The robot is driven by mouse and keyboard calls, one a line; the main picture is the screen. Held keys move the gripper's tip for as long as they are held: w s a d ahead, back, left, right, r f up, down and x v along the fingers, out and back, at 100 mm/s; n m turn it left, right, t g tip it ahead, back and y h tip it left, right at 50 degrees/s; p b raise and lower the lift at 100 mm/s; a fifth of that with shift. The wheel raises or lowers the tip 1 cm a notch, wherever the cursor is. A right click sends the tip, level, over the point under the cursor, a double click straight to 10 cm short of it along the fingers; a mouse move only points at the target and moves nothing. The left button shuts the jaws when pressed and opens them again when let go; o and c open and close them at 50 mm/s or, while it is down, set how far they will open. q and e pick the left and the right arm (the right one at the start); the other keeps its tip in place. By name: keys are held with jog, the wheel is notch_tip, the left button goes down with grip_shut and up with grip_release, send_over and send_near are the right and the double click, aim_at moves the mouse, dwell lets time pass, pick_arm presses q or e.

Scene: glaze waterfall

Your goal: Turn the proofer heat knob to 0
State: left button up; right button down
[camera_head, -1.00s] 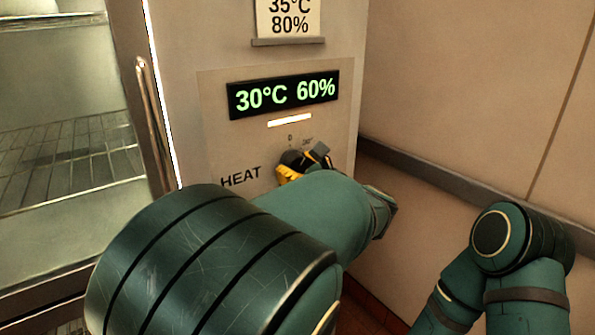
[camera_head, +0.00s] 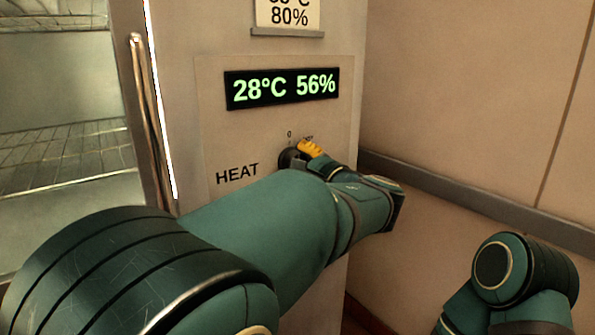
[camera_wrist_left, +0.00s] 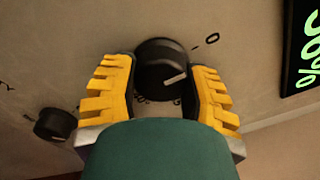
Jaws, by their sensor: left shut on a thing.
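The black heat knob (camera_head: 288,158) sits on the pale proofer panel, right of the word HEAT, and my left gripper and arm partly cover it. My left gripper (camera_head: 304,154) is shut on it. In the left wrist view the yellow fingers stand on both sides of the heat knob (camera_wrist_left: 160,58). Its white pointer line slants right and slightly up, toward the right finger. The 0 mark (camera_wrist_left: 212,38) lies farther up and right, so the pointer is off it. The proofer display (camera_head: 282,88) reads 28°C 56%. My right gripper is not in view.
A second, smaller black knob (camera_wrist_left: 55,124) is at the lower left in the left wrist view. A card (camera_head: 288,16) sits above the display. The proofer door handle (camera_head: 150,120) is at left; a wall with a grey rail (camera_head: 480,208) is at right.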

pick_arm(q)
jog(key=shift+a, duration=0.1)
dwell(0.4)
jog(key=o, duration=1.2)
jog(key=shift+w, duration=0.15)
jog(key=shift+o, duration=0.2)
jog(key=v, duration=1.2)
